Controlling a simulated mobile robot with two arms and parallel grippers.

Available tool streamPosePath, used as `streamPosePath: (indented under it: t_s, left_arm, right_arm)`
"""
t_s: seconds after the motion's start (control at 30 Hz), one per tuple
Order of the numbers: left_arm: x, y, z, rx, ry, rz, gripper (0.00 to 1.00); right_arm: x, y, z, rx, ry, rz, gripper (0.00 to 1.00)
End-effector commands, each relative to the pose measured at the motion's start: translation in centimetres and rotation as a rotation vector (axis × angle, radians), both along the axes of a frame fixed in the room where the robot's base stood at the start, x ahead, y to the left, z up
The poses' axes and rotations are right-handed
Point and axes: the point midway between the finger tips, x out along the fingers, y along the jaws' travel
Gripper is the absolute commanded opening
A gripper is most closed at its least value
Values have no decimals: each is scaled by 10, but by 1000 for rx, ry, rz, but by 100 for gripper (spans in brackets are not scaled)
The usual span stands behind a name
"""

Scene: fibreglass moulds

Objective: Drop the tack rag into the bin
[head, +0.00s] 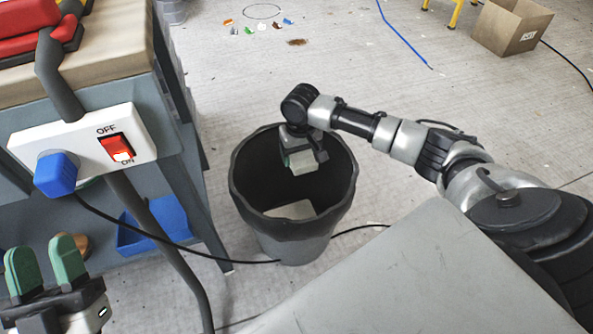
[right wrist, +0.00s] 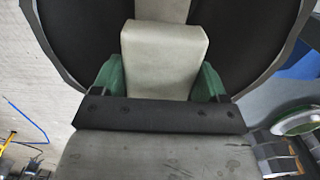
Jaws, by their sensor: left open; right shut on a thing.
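The bin (head: 243,200) is a dark open-topped bucket with a black liner, standing on the floor in the middle of the head view. My right gripper (head: 299,154) points down over its opening. It is shut on the tack rag (head: 303,164), a pale grey-beige block, which shows between the green fingers in the right wrist view (right wrist: 162,60). The rag appears within the rim's outline; its exact height is hard to tell. My left gripper (head: 45,264) is open and empty at the lower left of the head view, with green fingers up.
A pale piece (head: 292,210) shows low inside the bin. A bench (head: 110,90) with a white switch box (head: 80,143) and blue plug (head: 57,174) stands at left. A black cable passes by the bin. A cardboard box (head: 510,27) sits at back right; the floor behind the bin is mostly clear.

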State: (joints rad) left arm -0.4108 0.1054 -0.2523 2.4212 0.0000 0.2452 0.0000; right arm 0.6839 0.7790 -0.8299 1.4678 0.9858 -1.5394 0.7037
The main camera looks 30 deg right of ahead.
Motion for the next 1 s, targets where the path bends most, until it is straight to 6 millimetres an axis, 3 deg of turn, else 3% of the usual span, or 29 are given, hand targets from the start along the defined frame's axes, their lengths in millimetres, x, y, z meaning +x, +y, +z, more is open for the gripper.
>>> streamPosePath:
  t_s: [0.1, 0.13, 0.3, 0.63, 1.0]
  left_arm:
    - [0, 0, 0, 0, 1, 0, 43]
    - [0, 0, 0, 0, 1, 0, 43]
    - [0, 0, 0, 1, 2, 0, 43]
    - [2, 0, -1, 7, 25, 1, 43]
    - [23, 3, -45, 120, 431, 25, 43]
  right_arm:
    - [0, 0, 0, 0, -1, 0, 55]
    - [0, 0, 0, 0, -1, 0, 75]
    - [0, 0, 0, 0, -1, 0, 100]
    - [0, 0, 5, 0, -1, 0, 100]
    - [1, 0, 47, 0, -3, 0, 100]
